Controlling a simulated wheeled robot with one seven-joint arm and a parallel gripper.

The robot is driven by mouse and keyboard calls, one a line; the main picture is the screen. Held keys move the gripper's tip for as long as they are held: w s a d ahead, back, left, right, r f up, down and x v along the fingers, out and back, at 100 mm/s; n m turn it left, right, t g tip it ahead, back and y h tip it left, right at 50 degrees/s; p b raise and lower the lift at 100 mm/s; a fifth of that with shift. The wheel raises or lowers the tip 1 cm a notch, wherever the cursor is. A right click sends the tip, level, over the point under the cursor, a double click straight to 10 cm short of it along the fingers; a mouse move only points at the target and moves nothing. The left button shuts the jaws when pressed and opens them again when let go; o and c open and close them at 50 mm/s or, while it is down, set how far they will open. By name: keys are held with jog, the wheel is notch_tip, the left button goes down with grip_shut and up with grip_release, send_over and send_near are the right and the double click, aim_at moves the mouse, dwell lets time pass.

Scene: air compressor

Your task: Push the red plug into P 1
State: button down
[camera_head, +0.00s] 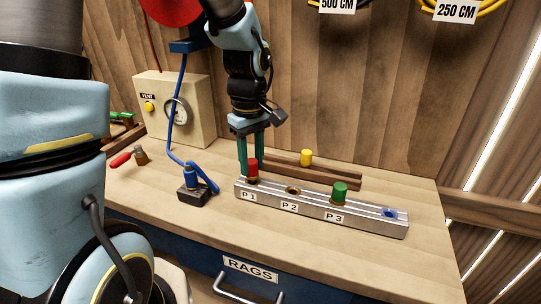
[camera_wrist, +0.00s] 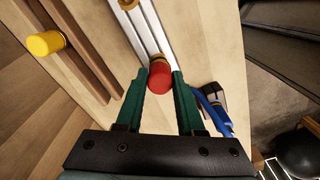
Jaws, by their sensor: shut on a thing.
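The red plug (camera_head: 252,165) stands upright at the P 1 end of the silver manifold (camera_head: 316,212), above the P 1 label (camera_head: 249,197). Brass shows just under its red part; how deep it sits in the port I cannot tell. My gripper (camera_head: 252,170) points down with its green fingers on either side of the plug, shut on it. The wrist view shows the red plug (camera_wrist: 160,78) between the fingertips, with the manifold (camera_wrist: 147,30) running away beyond it.
P 2 (camera_head: 292,190) is an open brass port. A green plug (camera_head: 340,191) stands at P 3, and a blue fitting (camera_head: 389,213) is at the right end. A yellow plug (camera_head: 306,157) stands by wooden rails behind. A black block with a blue hose (camera_head: 194,193) lies left.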

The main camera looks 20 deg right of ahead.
jog(key=shift+f+b, duration=0.45)
jog(key=shift+f, duration=0.25)
jog(key=shift+c, duration=1)
grip_release()
jog(key=shift+r, duration=0.1)
notch_tip(320, 180, up, 5)
jog(key=p, duration=0.4)
notch_tip(320, 180, up, 11)
jog(key=b, duration=0.1)
jog(key=a+f+m, duration=0.1)
jog(key=a+f, duration=0.2)
jog(key=a, duration=0.4)
jog(key=w+a+f+m+t, duration=0.1)
jog(key=a+f+m, duration=0.1)
jog(key=a+f, duration=0.2)
jog(key=a+f+m, duration=0.2)
jog(key=a+f, duration=0.2)
jog(key=a, duration=0.6)
jog(key=shift+w+a+f+t, duration=0.15)
jog(key=shift+a+f+t, duration=0.05)
jog(key=shift+t, duration=0.1)
